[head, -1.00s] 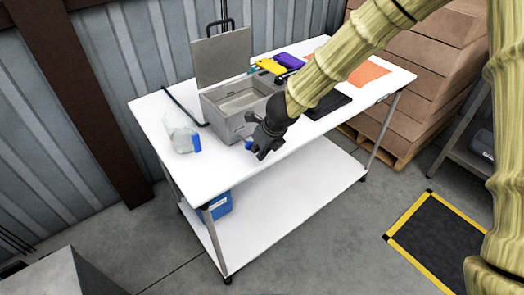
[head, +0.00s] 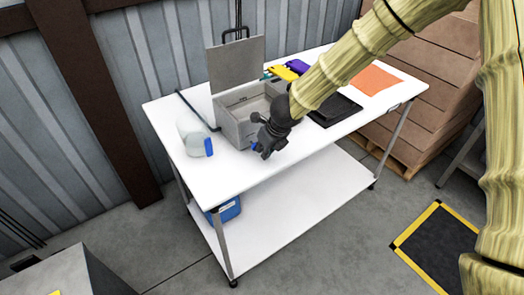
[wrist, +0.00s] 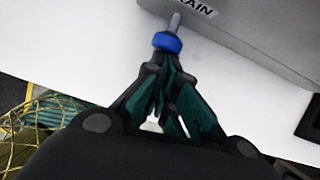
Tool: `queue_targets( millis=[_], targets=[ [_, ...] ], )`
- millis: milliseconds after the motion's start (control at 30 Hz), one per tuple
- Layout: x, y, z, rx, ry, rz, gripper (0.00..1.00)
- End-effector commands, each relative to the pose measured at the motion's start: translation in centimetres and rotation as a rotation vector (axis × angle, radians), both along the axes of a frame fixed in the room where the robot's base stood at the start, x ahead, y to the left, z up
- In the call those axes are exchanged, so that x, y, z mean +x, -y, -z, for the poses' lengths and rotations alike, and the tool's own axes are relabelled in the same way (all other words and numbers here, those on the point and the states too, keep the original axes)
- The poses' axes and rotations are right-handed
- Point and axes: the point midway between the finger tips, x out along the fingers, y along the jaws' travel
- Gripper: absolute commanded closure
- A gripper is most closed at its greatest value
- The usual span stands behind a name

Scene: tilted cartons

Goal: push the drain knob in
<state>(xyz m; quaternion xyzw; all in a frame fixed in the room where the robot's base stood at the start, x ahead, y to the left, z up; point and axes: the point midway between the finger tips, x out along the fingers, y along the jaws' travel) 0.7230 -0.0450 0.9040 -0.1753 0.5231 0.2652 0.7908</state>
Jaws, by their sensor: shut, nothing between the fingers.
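The drain knob (wrist: 167,42) is a blue cap on a short grey stem. The stem sticks out of the front wall of a grey box (wrist: 265,30), beside a label partly reading "AIN". In the head view the knob (head: 253,147) is a small blue spot beside my gripper, mostly hidden. The open-lidded box (head: 237,132) stands on the white table. My gripper (wrist: 167,66) is shut and empty, with its fingertips right at the knob's outer face. I cannot tell whether they press on it. The head view shows my gripper (head: 263,150) in front of the box.
Yellow and purple items (head: 287,71), a black tray (head: 335,109) and an orange sheet (head: 376,79) lie to the right. A blue container (head: 226,209) is on the lower shelf. Cartons (head: 425,95) stand behind.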

Motion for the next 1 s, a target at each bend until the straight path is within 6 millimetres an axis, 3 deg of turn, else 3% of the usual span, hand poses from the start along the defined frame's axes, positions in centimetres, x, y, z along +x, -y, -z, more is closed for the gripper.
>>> queue_targets(
  millis=[367,700,1000],
  targets=[
    [-2.2,1.9,0.4,0.002,0.001,-0.007,1.00],
    [-4.1,2.7,-5.7,0.004,0.002,-0.017,1.00],
    [-5.2,3.6,-8.6,0.002,0.001,-0.016,1.00]
  ],
)
